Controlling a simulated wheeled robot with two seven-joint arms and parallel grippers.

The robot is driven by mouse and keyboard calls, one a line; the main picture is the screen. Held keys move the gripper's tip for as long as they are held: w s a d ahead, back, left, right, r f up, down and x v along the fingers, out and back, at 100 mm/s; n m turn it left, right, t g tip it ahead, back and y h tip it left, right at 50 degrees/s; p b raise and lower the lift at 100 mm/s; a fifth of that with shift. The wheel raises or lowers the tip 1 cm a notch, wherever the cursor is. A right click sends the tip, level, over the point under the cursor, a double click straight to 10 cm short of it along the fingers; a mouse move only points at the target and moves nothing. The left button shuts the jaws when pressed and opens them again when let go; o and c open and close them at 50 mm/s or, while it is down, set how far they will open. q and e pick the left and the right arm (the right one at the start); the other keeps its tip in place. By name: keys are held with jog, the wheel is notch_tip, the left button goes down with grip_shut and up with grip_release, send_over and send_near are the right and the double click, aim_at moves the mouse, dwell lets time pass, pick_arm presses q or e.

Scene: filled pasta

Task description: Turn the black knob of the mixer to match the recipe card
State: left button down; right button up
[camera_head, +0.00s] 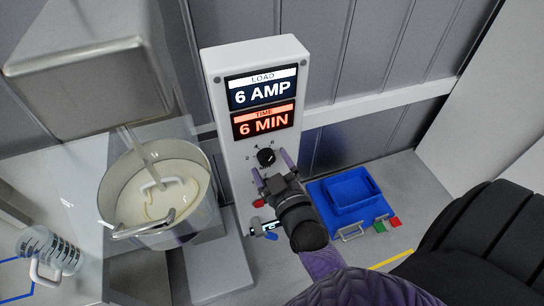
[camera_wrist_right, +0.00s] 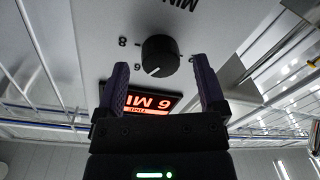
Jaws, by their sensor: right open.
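The black knob (camera_head: 266,157) sits on the white mixer panel (camera_head: 300,50), below a display (camera_head: 264,105) that reads LOAD 6 AMP and TIME 6 MIN. In the right wrist view the knob (camera_wrist_right: 160,56) shows a white pointer mark at its lower left, near a digit that looks like an inverted 6; an 8 is beside it. My right gripper (camera_head: 272,167) is open, with its fingertips at the knob's two sides. In the wrist view the gripper (camera_wrist_right: 163,74) shows a gap between each finger and the knob. I cannot make out a recipe card. My left gripper is out of view.
A steel bowl (camera_head: 108,210) with pale batter stands left of the panel, under the mixer head (camera_head: 75,75). A glass measuring jug (camera_head: 62,252) is at the far left. A blue crate (camera_head: 318,190) is right of my right gripper, with small coloured items near it.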

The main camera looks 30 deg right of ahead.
jog(key=shift+w, duration=0.65)
jog(key=shift+d, duration=0.1)
grip_shut()
